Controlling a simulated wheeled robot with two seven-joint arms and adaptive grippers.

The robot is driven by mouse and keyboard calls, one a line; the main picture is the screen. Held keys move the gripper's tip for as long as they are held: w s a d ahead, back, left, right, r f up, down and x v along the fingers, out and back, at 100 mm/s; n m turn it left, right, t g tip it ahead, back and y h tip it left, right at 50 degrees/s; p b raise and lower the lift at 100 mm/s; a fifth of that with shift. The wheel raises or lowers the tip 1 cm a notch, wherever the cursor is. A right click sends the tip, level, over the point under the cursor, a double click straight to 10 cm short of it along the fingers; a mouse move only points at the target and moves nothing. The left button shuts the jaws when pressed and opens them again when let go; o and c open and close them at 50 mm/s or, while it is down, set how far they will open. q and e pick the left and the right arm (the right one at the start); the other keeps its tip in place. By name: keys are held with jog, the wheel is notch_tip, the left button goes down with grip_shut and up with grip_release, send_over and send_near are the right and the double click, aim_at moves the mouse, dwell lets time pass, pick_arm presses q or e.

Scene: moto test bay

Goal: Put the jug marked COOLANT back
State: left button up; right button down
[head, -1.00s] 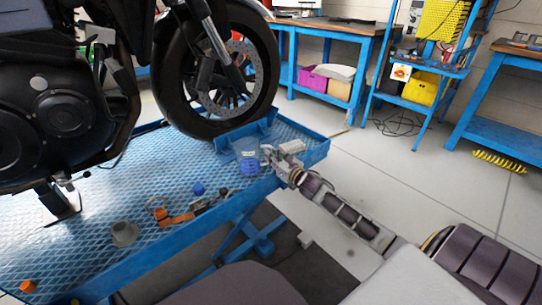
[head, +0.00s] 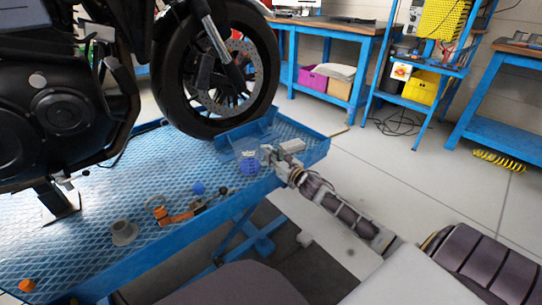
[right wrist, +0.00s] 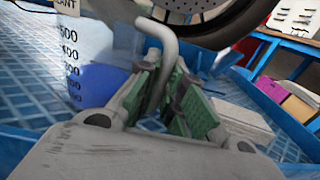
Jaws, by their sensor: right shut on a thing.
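The jug (head: 249,163) is a small clear vessel with blue liquid, at the right end of the blue motorcycle lift (head: 180,173). In the right wrist view the jug (right wrist: 98,62) shows black scale numbers and a label cut off by the frame, with "ANT" readable. My right gripper (head: 267,156) is just right of the jug. In the wrist view its green-padded fingers (right wrist: 163,92) are shut on the jug's pale bent handle. Whether the jug's base touches the lift is hard to tell. My left gripper is not in view.
The motorcycle's front wheel (head: 217,70) stands just behind the jug. A grey cone-shaped piece (head: 124,232), an orange-handled tool (head: 177,217), a blue round piece (head: 198,188) and an orange cap (head: 27,286) lie on the lift to the left. A grey block (right wrist: 240,117) lies beyond the fingers.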

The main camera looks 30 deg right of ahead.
jog(key=shift+f, duration=0.1)
dwell(0.4)
jog(key=shift+f, duration=0.1)
dwell(0.3)
jog(key=c, duration=1.5)
grip_release()
jog(key=shift+f, duration=0.1)
jog(key=shift+o, duration=0.2)
jog(key=s+d, duration=0.1)
jog(key=s, duration=1.1)
jog(key=shift+d, duration=0.15)
